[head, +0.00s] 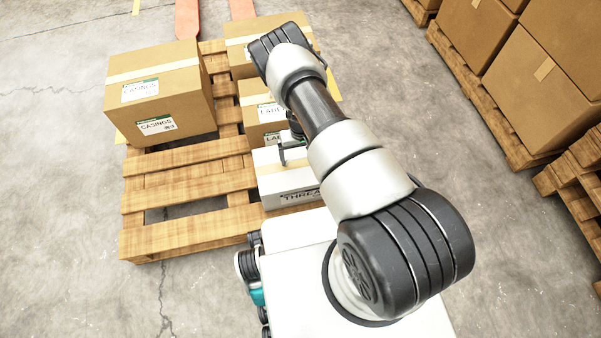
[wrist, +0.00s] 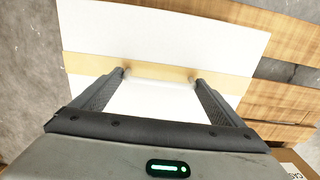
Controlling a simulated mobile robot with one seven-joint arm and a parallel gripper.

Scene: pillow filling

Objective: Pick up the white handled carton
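The white carton (head: 290,187) sits on the near right part of the wooden pallet, with dark lettering on its near side. In the wrist view its white top (wrist: 165,38) fills the middle, crossed by a beige tape strip. A pale raised strip, perhaps the handle, shows between my fingertips. My gripper (wrist: 157,76) is over the carton top with its fingers spread apart. I cannot tell whether the fingertips touch the strip. In the head view my gripper (head: 293,151) is partly hidden by my arm, as is the carton's right side.
The pallet (head: 185,195) has bare slats left of the carton. A brown CASINGS carton (head: 160,90) stands at its back left. Brown LABELS cartons (head: 262,115) stand right behind the white carton. Stacked brown boxes (head: 540,85) are at the right, with clear floor between.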

